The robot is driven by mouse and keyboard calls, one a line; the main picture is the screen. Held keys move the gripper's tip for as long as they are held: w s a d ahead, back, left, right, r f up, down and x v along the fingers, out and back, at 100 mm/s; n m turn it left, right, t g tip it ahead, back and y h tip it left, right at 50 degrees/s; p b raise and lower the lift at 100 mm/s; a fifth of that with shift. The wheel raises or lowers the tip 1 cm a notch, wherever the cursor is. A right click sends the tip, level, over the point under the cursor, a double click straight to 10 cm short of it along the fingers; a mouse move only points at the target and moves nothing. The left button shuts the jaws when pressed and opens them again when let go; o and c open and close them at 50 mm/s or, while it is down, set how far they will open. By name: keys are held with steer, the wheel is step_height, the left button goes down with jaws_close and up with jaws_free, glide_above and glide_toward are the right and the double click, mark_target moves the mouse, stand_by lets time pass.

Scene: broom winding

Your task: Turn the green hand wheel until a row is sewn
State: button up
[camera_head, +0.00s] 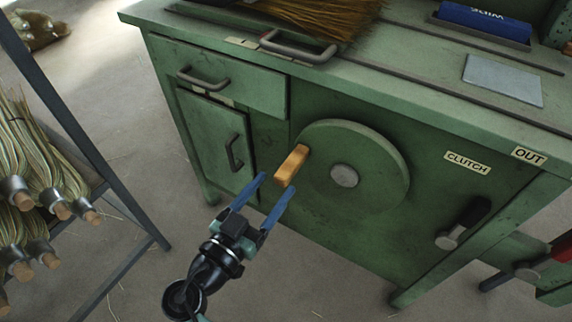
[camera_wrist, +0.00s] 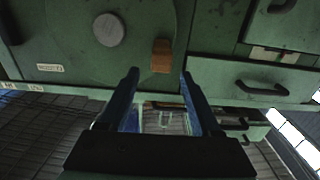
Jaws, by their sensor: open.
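The round green hand wheel (camera_head: 374,172) is on the front of the green cabinet, with a grey hub (camera_head: 344,176) at its middle. Its orange-brown handle (camera_head: 291,165) sticks out at the wheel's left edge. My gripper (camera_head: 272,190) is open and empty, its two blue fingers pointing at the handle from just below it. In the wrist view the handle (camera_wrist: 161,56) lies ahead of the fingertips (camera_wrist: 160,75), between their lines and nearer the right finger. I see no clear contact. The sewn row itself cannot be made out; broom bristles (camera_head: 318,14) lie on the cabinet top.
The cabinet has a drawer with a grey handle (camera_head: 203,78) and a door left of the wheel. A clutch lever (camera_head: 462,224) sits at the lower right. A rack (camera_head: 105,176) of brooms stands at the left. The floor between is clear.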

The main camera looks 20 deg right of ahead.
mark_target(288, 167)
steer(key=x, duration=0.6)
steer(key=shift+w+d, duration=0.1)
steer(key=shift+d, duration=0.05)
steer(key=shift+c, duration=0.2)
jaws_close()
stand_by(1.1)
